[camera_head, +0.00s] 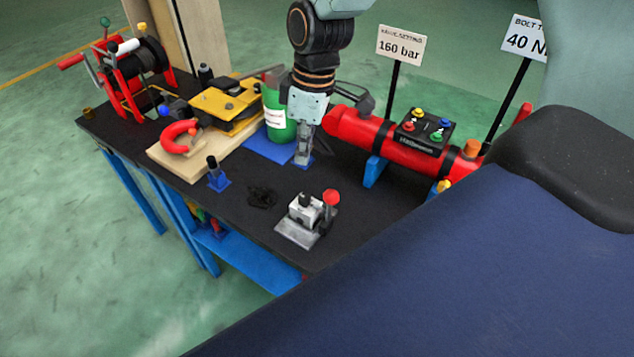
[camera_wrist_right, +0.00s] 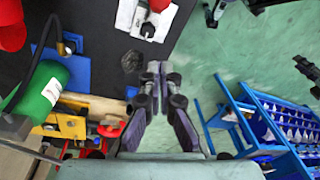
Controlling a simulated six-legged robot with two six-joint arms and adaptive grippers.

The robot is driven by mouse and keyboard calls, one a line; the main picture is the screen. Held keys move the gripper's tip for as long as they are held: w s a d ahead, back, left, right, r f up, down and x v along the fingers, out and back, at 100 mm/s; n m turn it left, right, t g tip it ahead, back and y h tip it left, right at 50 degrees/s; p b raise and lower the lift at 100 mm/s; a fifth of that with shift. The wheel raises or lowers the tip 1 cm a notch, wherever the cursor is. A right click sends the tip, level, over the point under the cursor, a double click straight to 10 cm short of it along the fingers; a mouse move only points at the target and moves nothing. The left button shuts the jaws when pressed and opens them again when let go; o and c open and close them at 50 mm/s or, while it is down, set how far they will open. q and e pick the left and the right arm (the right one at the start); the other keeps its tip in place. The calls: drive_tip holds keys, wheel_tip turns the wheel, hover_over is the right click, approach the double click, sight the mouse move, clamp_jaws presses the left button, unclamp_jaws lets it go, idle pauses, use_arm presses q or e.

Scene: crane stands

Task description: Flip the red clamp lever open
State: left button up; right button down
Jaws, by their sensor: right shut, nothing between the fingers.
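The clamp (camera_head: 300,222) is a small grey and white metal block on a flat plate near the front edge of the black table. Its red lever knob (camera_head: 331,197) stands up at the block's right side. In the right wrist view the clamp (camera_wrist_right: 143,19) is at the top, with the red knob (camera_wrist_right: 157,5) partly cut off by the frame edge. My right gripper (camera_head: 303,160) is shut and empty. It points down behind the clamp in the head view, apart from it. My left gripper is not in view.
A green bottle (camera_head: 279,115) stands close beside my right gripper. A red cylinder (camera_head: 385,140) on blue supports lies behind the clamp to the right. A small blue stand (camera_head: 218,180) and black tangled bits (camera_head: 262,197) are left of the clamp. The table between gripper and clamp looks clear.

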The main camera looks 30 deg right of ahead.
sight(329, 206)
drive_tip(key=f, duration=0.6)
drive_tip(key=a+f, duration=0.1)
drive_tip(key=f, duration=0.3)
drive_tip(key=shift+a+b, duration=0.1)
drive_tip(key=shift+b, duration=0.2)
drive_tip(key=shift+s+d+r+p, duration=0.2)
drive_tip(key=shift+s+d+p, duration=0.25)
drive_tip(key=shift+d, duration=0.05)
drive_tip(key=shift+s+d+r+p, duration=0.2)
drive_tip(key=shift+s+d+p, duration=0.2)
drive_tip(key=shift+d+p, duration=0.1)
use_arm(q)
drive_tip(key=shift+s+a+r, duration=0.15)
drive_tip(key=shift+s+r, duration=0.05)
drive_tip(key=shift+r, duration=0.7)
use_arm(e)
drive_tip(key=shift+s+d, duration=0.25)
drive_tip(key=shift+s, duration=0.15)
drive_tip(key=shift+w, duration=0.1)
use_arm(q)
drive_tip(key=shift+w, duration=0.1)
